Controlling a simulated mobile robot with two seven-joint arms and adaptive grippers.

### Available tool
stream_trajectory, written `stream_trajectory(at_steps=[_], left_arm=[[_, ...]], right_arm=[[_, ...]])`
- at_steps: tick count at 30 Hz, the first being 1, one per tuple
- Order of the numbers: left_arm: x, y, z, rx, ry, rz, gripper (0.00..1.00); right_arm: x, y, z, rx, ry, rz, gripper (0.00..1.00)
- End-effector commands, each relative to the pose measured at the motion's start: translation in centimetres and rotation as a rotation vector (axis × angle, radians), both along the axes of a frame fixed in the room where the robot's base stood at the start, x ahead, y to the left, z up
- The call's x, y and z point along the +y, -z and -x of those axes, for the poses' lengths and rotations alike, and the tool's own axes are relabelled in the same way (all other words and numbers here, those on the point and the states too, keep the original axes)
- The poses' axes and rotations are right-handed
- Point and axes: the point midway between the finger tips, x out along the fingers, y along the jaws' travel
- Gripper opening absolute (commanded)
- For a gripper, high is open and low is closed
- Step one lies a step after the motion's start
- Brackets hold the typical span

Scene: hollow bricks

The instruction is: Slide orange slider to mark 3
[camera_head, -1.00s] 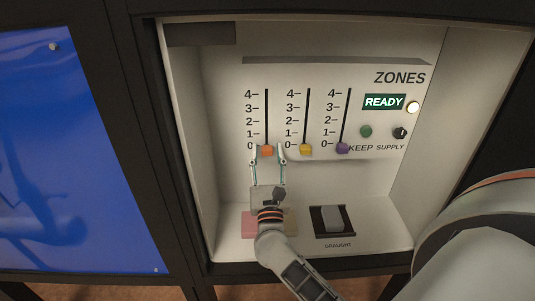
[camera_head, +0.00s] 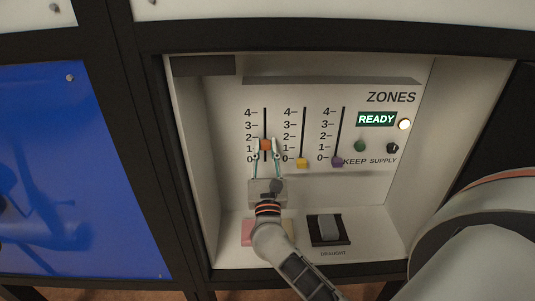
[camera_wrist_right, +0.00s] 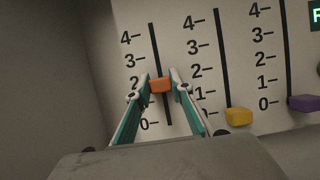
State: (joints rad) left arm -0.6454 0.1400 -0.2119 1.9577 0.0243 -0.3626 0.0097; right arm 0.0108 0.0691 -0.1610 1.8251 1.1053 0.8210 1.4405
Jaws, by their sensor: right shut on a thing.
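The orange slider (camera_head: 265,144) sits on the leftmost slot of the ZONES panel, between marks 1 and 2. It also shows in the right wrist view (camera_wrist_right: 160,86). My right gripper (camera_head: 266,149) has one finger on each side of the orange knob and is shut on it. In the right wrist view the fingertips (camera_wrist_right: 160,80) flank the knob, and the left finger partly hides the lower numbers of its scale. Mark 3 (camera_wrist_right: 130,61) is above the knob. My left gripper is not in view.
A yellow slider (camera_head: 302,163) and a purple slider (camera_head: 338,162) stand at 0 on the slots to the right. A READY display (camera_head: 376,119), a green button (camera_head: 359,146) and a dark knob (camera_head: 392,148) are farther right. A DRAUGHT rocker (camera_head: 328,228) is on the lower ledge.

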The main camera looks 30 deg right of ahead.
Motion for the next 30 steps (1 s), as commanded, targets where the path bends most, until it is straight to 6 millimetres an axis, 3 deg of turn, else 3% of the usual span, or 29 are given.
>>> stream_trajectory(at_steps=[1, 7, 22, 23, 24, 30], left_arm=[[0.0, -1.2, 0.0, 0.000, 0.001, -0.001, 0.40], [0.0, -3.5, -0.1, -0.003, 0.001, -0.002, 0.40], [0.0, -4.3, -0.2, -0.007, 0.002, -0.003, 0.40], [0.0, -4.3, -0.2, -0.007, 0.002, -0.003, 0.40], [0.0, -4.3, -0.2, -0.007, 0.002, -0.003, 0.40], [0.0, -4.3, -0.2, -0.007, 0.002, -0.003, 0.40]], right_arm=[[0.0, -1.8, 0.0, -0.005, 0.000, 0.001, 0.00], [0.0, -4.4, 0.0, -0.003, 0.001, 0.000, 0.00], [0.0, -5.0, 0.0, 0.000, 0.000, 0.001, 0.00], [0.0, -5.0, 0.0, 0.000, 0.000, 0.001, 0.29], [0.0, -4.9, 0.0, 0.001, 0.000, 0.000, 0.39], [0.0, -4.9, 0.0, 0.002, -0.001, 0.001, 0.39]])
